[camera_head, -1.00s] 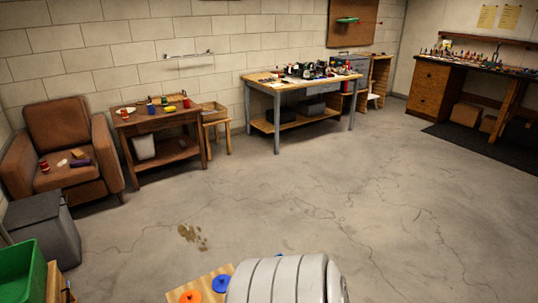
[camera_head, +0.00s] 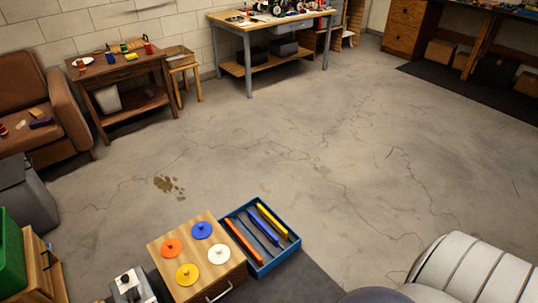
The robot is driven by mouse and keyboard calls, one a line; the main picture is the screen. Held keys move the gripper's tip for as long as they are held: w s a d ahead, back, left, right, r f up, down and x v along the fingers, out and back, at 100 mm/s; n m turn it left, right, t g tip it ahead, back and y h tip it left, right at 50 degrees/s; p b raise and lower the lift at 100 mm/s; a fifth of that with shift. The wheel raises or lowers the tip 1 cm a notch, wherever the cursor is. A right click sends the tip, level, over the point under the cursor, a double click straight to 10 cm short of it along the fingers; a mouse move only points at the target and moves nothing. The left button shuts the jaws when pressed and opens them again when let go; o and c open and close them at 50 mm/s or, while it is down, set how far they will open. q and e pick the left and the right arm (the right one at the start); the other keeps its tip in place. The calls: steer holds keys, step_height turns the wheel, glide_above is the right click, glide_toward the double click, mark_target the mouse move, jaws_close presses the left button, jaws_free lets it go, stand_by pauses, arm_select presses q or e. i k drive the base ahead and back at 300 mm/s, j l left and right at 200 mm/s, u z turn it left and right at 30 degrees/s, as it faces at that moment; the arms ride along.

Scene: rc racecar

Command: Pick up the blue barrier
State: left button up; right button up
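A shallow blue tray (camera_head: 278,262) in the lower middle holds several long, thin bars lying side by side. A blue bar (camera_head: 264,228), which looks like the blue barrier, lies between an orange bar (camera_head: 243,241) on the left and a yellow bar (camera_head: 272,221) on the right. Its exact outline is hard to tell against the blue tray. Neither gripper shows. Only a white ribbed part of my arm is visible at the lower right, with no fingers in sight.
A wooden block (camera_head: 215,232) with orange, blue, yellow and white discs stands left of the tray. A green bin (camera_head: 11,255) and a grey box (camera_head: 27,197) are at the far left. A workbench (camera_head: 248,31) stands at the back. The middle floor is clear.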

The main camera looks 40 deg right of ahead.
mark_target(254, 219)
steer(key=z, duration=1.05)
steer(key=i+l+u, duration=0.55)
